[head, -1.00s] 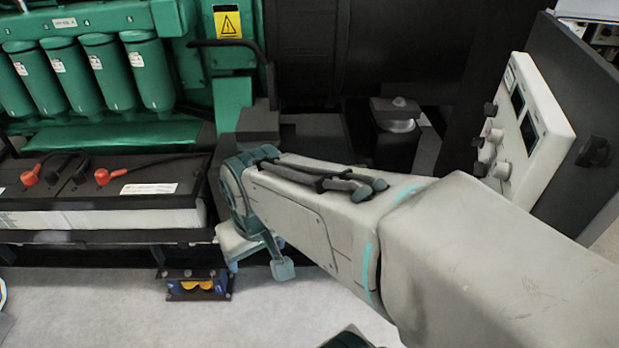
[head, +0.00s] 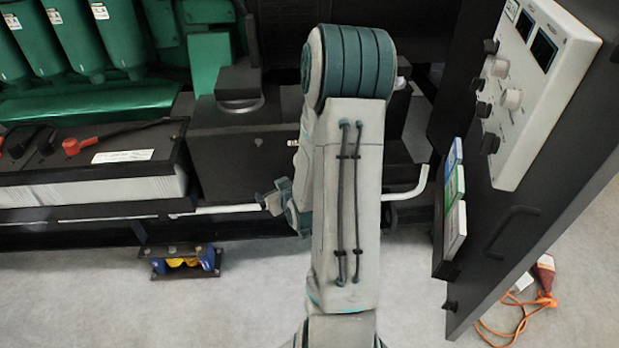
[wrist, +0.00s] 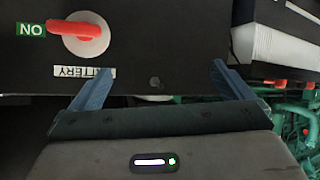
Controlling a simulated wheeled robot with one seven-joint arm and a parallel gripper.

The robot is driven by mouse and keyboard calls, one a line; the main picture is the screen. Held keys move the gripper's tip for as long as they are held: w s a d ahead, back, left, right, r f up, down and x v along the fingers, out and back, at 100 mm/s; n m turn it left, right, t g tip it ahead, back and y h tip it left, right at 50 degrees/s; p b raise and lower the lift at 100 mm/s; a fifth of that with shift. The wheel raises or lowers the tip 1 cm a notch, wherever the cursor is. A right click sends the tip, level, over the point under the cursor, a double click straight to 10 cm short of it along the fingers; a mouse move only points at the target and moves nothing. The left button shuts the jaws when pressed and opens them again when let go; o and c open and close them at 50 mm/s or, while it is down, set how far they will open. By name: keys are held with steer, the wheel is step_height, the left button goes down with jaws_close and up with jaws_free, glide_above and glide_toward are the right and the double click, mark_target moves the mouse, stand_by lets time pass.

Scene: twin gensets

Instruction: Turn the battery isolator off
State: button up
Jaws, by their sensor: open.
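The battery isolator shows in the wrist view at the upper left: a red handle (wrist: 72,30) on a round grey base (wrist: 88,42). The handle lies sideways, its free end beside a green ON label (wrist: 31,30). A white BATTERY label (wrist: 84,72) is next to the base. The lettering appears upside down. My gripper (wrist: 162,70) is open and empty, below and right of the handle in that view and apart from it. The left finger is near the BATTERY label. In the head view, I cannot make out the isolator; my arm covers part of that area.
A black-topped battery (head: 95,185) with red terminal caps stands at the left below green cylinders. A blue and yellow item (head: 183,262) is on the floor. A dark panel (head: 530,215) with a white control box (head: 540,85) stands right, with an orange cord (head: 515,320) behind it.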

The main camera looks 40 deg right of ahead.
steer(key=s+d+f+m+t+h+b, duration=0.4)
steer(key=s+d+f+m+h, duration=0.15)
steer(key=d+f, duration=0.2)
steer(key=w+d+h+b, duration=0.1)
steer(key=w+d+b, duration=0.5)
steer(key=w, duration=0.5)
steer(key=shift+d+r+g, duration=0.2)
steer(key=shift+d+g, duration=0.1)
steer(key=shift+d, duration=0.75)
steer(key=c, duration=0.9)
